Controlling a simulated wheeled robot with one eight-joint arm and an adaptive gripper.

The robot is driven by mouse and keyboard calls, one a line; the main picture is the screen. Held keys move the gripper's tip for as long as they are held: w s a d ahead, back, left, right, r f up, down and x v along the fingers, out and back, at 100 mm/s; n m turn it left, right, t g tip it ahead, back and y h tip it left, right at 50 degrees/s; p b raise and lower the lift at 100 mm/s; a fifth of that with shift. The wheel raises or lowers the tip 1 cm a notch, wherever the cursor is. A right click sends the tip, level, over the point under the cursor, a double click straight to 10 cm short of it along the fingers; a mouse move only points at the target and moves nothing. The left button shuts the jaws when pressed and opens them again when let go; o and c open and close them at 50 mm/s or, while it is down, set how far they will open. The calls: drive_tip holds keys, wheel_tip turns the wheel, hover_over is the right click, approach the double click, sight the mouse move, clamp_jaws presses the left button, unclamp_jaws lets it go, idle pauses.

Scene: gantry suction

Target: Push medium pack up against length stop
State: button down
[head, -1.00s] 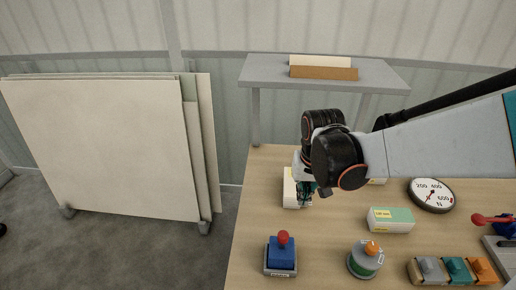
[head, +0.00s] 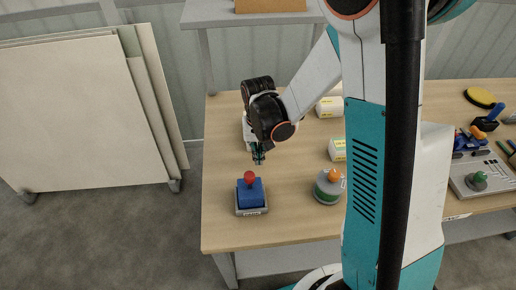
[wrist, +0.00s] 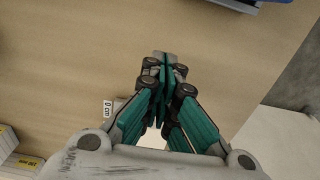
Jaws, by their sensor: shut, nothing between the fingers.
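My gripper (head: 258,158) is shut and empty, pointing down over the left part of the wooden table. Its closed fingertips show in the wrist view (wrist: 165,62) over bare wood. A pale block (head: 247,130) stands close behind it, partly hidden by my wrist; I cannot tell if it is a pack or the length stop. Two white packs with yellow labels lie to the right: a rear pack (head: 329,106) and a nearer pack (head: 338,149), the nearer one partly behind my body. I cannot tell which is medium. A pack with a yellow label (wrist: 22,162) shows lower left in the wrist view.
A blue box with a red knob (head: 250,194) stands just in front of my gripper. A round device with an orange knob (head: 329,187) is to its right. Pale panels (head: 90,110) lean left of the table. A grey shelf (head: 215,13) is behind.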

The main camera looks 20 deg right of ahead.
sight(258, 167)
wheel_tip(258, 167, down, 4)
drive_tip(key=shift+r+b, duration=0.1)
drive_tip(key=shift+b, duration=0.45)
drive_tip(key=shift+w+d+r, duration=0.1)
drive_tip(key=shift+w+d, duration=0.05)
drive_tip(key=shift+w, duration=0.5)
drive_tip(key=shift+w+d+r, duration=0.1)
drive_tip(key=shift+w, duration=0.5)
drive_tip(key=shift+w+d+r+b, duration=0.15)
drive_tip(key=shift+w+b, duration=0.25)
drive_tip(key=shift+w, duration=0.3)
drive_tip(key=w, duration=0.3)
drive_tip(key=shift+w+d, duration=0.15)
drive_tip(key=shift+d, duration=0.15)
